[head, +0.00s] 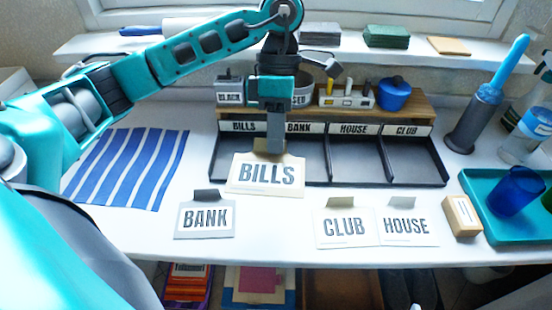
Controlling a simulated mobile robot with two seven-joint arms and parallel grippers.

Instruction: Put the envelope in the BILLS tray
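The white envelope marked BILLS (266,178) is in front of the left half of the dark divided tray rack, overlapping its front edge. It has a tan tab on top. My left gripper (274,147) points down with its fingers close together at this tab and looks shut on it. The envelope appears raised, but its exact height is hard to tell. The BILLS tray (229,157) is the leftmost compartment, labelled on the back panel and partly hidden by the envelope. My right gripper is out of view.
Envelopes marked BANK (205,220), CLUB (344,228) and HOUSE (407,226) are along the table's front. A striped blue cloth (130,168) is at left. A small box (462,216) and a teal tray (500,240) with a blue cup (516,190) are at right.

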